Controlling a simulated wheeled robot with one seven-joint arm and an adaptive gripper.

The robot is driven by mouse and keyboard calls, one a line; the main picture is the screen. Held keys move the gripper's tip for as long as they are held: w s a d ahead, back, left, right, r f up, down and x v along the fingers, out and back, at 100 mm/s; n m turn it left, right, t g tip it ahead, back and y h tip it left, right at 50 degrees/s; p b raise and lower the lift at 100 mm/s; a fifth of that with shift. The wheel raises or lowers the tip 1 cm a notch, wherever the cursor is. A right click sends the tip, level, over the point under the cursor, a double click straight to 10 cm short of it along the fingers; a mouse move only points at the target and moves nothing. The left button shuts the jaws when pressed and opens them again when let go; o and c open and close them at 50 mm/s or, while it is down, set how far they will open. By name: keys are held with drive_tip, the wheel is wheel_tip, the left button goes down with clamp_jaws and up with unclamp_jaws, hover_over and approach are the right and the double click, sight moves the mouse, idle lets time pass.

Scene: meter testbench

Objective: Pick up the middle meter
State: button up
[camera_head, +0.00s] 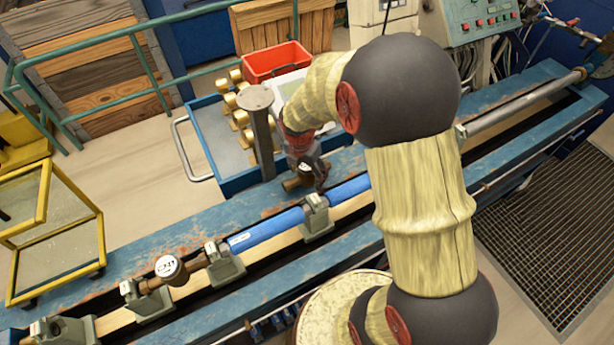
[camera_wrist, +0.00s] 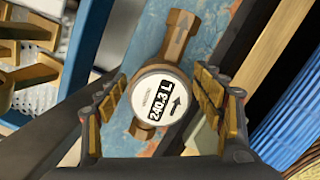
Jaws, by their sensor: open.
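A brass meter with a white round dial reading 240.3 L (camera_wrist: 150,88) lies on the worn blue bench surface in the wrist view. My gripper (camera_wrist: 163,104) is open, with one finger on each side of this meter. Contact between fingers and meter cannot be told. In the head view my gripper (camera_head: 308,180) is low over the bench, and part of the brass meter (camera_head: 292,184) shows beside it; the rest is hidden. Another meter with a white dial (camera_head: 170,268) sits in the pipe line at the lower left.
Blue pipe sections (camera_head: 265,228) rest in grey clamps (camera_head: 316,215) along the bench. A grey post (camera_head: 262,140) stands close left of my gripper. Behind it are a blue-edged tray (camera_head: 206,150) with several brass parts and a red bin (camera_head: 275,63).

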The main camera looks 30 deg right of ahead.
drive_tip(key=shift+d+f, duration=0.1)
drive_tip(key=shift+f, duration=0.45)
drive_tip(key=shift+c, duration=0.7)
drive_tip(key=c, duration=1.5)
drive_tip(key=shift+r, duration=0.1)
clamp_jaws()
